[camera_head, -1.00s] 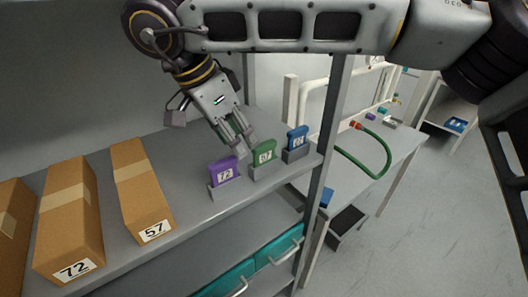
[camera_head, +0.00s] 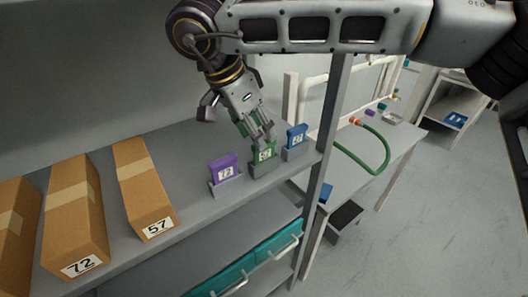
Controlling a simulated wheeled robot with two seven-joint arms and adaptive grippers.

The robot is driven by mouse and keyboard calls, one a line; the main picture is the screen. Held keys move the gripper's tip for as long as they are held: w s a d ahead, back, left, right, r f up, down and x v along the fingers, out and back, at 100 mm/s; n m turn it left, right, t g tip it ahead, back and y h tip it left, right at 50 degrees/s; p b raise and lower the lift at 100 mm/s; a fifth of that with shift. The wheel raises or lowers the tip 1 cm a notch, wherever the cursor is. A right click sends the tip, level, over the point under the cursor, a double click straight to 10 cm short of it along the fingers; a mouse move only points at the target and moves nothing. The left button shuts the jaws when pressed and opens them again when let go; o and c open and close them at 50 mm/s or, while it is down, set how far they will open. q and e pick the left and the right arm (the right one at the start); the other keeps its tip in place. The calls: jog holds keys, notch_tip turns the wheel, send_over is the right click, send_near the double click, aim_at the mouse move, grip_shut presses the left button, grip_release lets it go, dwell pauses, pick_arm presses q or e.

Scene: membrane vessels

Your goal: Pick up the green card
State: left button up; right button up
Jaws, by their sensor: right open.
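The green card (camera_head: 264,153) stands upright in a grey holder on the shelf, with a white label on its front. My left gripper is not in view.
Brown boxes labelled 72 (camera_head: 75,220) and 57 (camera_head: 142,187) stand on the shelf (camera_head: 195,215) at the left. A shelf post (camera_head: 332,140) rises right of the cards. Teal drawers (camera_head: 250,262) lie below. A table with a green hose (camera_head: 385,150) stands at the right.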

aim_at(267, 153)
jog(key=shift+p+x, duration=0.45)
jog(key=shift+x, duration=1.75)
grip_shut()
